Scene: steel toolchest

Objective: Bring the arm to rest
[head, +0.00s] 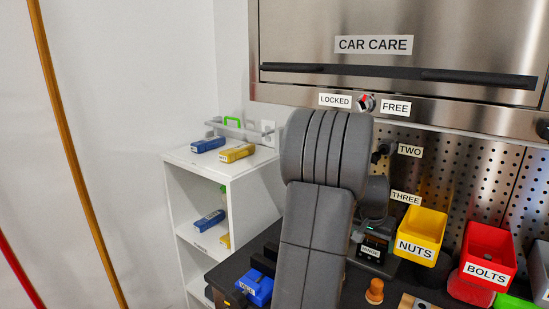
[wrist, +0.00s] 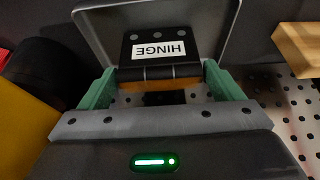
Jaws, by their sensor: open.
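My arm (head: 318,220) stands in the middle of the head view, raised and bent, and hides part of the bench behind it. My gripper (wrist: 160,88) shows in the wrist view with its two green fingers spread apart. Between and beyond the fingers is a black plate labelled HINGE (wrist: 159,50). The hinge also shows in the head view (head: 372,247), just right of my arm. I cannot tell whether the fingers touch it.
A yellow NUTS bin (head: 423,228) and a red BOLTS bin (head: 489,250) stand right of my arm. An orange knob (head: 375,292) is near the bench front. A white shelf (head: 205,240) stands left. A steel CAR CARE cabinet (head: 415,20) hangs above.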

